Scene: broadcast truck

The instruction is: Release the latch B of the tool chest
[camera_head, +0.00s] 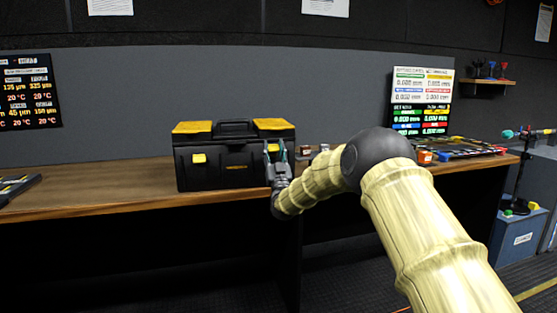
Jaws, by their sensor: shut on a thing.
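The tool chest (225,180) stands on the wooden bench in the camera_head view, black with yellow lid panels and a dark carry handle on top. A yellow latch (199,158) shows on the left of its front face. My gripper (275,150) is at the right part of the chest's front, just below the right yellow lid panel. Its fingers cover the spot where a right-hand latch would sit. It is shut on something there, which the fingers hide. No letter marking latch B is readable. The lid looks closed.
The wooden bench (110,200) is clear to the left of the chest, apart from a dark object (18,186) at the far left. Small items (306,150) lie behind my arm. A display board (421,102) and a tray (465,149) stand at the right.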

